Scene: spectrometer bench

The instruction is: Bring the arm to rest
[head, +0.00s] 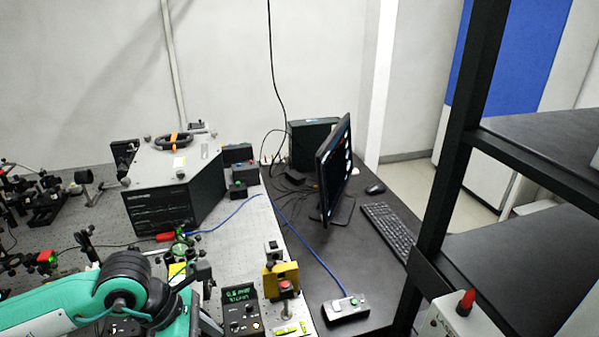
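My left arm, teal with black joints, comes in at the lower left and bends down toward the bottom edge. Its gripper does not show; that end is out of the picture or hidden behind the arm's links. My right arm and its gripper are not in view. The arm lies over the front of the optical bench (232,243), close to small optics and a control box with a green display (240,308).
A grey spectrometer housing (165,210) stands at the back of the bench. A yellow block (281,279) and a button box (346,307) are right of the arm. A monitor (336,166) and keyboard (388,231) stand on the dark desk. A black rack (449,165) rises at right.

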